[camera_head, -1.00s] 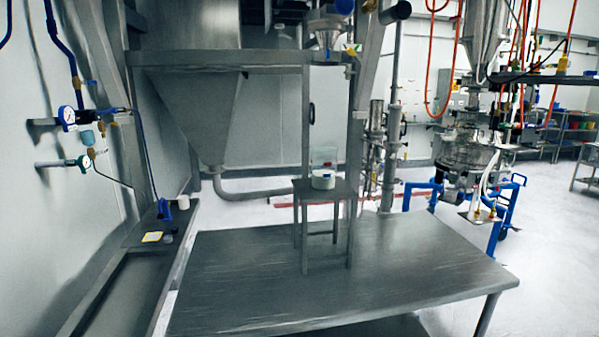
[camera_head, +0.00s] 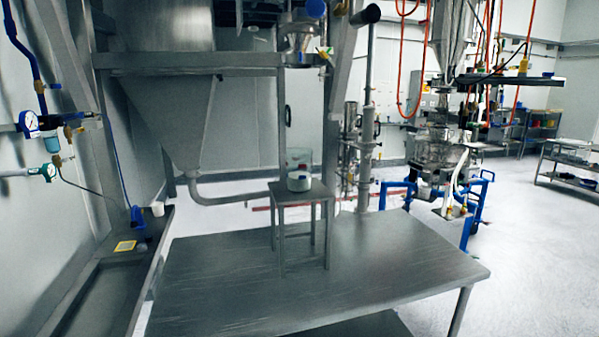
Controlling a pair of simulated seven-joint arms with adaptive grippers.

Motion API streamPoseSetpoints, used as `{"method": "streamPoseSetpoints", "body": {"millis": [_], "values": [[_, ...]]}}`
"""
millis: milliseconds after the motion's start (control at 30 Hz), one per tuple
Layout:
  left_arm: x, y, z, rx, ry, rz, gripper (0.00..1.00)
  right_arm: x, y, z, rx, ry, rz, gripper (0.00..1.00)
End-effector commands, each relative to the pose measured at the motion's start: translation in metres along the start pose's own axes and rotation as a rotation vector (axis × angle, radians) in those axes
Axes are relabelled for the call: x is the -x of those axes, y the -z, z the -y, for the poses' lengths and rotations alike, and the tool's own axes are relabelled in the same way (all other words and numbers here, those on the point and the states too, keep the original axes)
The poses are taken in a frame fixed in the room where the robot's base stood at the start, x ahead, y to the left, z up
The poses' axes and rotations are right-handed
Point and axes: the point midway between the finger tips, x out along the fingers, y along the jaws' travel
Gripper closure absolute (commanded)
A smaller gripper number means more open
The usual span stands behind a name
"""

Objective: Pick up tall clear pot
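A clear pot (camera_head: 299,158) shows faintly on the small grey stand, in the middle of the head view. A short white container (camera_head: 299,181) stands in front of it or overlaps it; I cannot tell if they touch. A small red patch shows near the clear pot's base. Neither of my grippers is in view.
The small square stand (camera_head: 318,190) rises from a wide metal table (camera_head: 400,262), whose top is otherwise bare. A large hopper frame (camera_head: 190,62) is behind. A side bench (camera_head: 105,275) at left holds a blue item (camera_head: 138,219) and a white cup (camera_head: 158,209).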

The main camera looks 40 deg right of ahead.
Motion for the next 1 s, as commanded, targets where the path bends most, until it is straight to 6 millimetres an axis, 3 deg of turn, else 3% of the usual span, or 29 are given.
{"method": "streamPoseSetpoints", "body": {"millis": [67, 733, 1000], "values": [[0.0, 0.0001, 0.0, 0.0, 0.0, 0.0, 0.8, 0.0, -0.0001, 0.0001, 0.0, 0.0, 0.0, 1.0], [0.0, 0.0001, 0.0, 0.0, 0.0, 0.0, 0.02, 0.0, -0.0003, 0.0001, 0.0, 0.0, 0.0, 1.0], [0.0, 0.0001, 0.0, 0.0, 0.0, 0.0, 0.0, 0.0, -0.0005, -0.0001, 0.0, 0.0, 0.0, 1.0]]}}
